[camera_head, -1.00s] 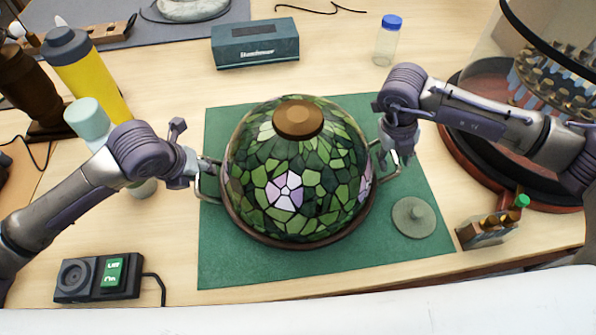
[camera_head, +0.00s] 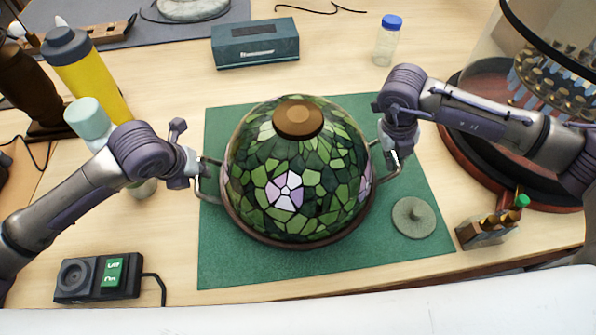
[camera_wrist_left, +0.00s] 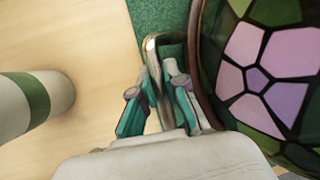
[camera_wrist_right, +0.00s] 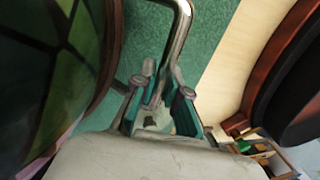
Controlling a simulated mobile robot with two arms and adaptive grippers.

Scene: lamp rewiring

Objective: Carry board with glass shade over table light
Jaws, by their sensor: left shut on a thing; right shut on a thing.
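A domed stained-glass shade (camera_head: 297,175) in green with pink-white flowers and a brown cap sits on a round board (camera_head: 262,238) with a metal handle at each side. It is over the green mat (camera_head: 225,265); whether it touches the mat I cannot tell. My left gripper (camera_head: 200,168) is shut on the left handle (camera_wrist_left: 152,60), beside the shade. My right gripper (camera_head: 394,158) is shut on the right handle (camera_wrist_right: 180,35). Both wrist views show the fingers around the handle bars. I cannot make out a table light.
A yellow bottle (camera_head: 85,75) and a pale green-capped container (camera_head: 88,118) stand near my left arm. A grey disc (camera_head: 413,217) lies on the mat's right. A glass-domed stand (camera_head: 470,140) is at right. A black switch box (camera_head: 97,278) is front left; a blue box (camera_head: 255,43) is behind.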

